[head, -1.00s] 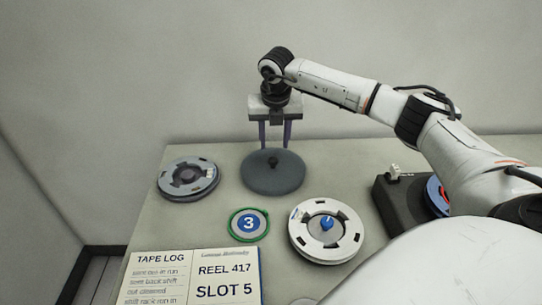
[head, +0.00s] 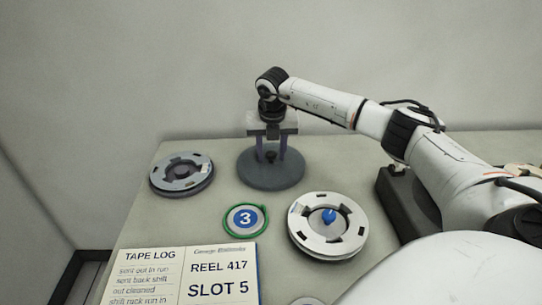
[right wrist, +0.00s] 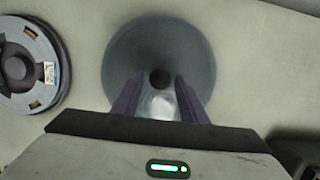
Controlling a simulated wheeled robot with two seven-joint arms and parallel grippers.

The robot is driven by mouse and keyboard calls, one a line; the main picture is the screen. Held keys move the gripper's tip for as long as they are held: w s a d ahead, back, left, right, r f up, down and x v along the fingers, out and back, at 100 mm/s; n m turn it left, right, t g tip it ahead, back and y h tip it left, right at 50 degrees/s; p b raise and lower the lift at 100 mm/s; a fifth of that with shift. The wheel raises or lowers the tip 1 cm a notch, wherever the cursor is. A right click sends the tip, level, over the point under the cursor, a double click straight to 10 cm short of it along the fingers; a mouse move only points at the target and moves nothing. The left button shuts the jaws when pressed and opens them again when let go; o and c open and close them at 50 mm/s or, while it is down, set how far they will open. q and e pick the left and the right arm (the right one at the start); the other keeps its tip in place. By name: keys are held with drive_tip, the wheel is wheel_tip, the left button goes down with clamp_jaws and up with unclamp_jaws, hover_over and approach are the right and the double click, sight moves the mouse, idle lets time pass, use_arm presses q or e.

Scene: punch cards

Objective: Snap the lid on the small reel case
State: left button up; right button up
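A round grey lid-like disc (head: 271,176) with a dark knob in its middle lies flat at the back of the table. It also shows in the right wrist view (right wrist: 160,40), its knob (right wrist: 160,78) between my fingertips. My right gripper (head: 271,157) points down over the disc, open, one purple finger on each side of the knob with gaps showing. Whether the fingertips touch the disc is unclear. I cannot tell whether a case lies under the disc. My left gripper is not in view.
A grey reel (head: 182,174) lies to the left and a white reel with a blue centre (head: 328,225) to the right. A green-rimmed disc marked 3 (head: 246,219) and a tape log (head: 185,275) lie in front. A dark device (head: 396,205) stands at right.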

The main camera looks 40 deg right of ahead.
sight(271, 155)
drive_tip(key=c, duration=0.8)
drive_tip(key=shift+r+p, duration=2.85)
drive_tip(key=shift+r, duration=0.7)
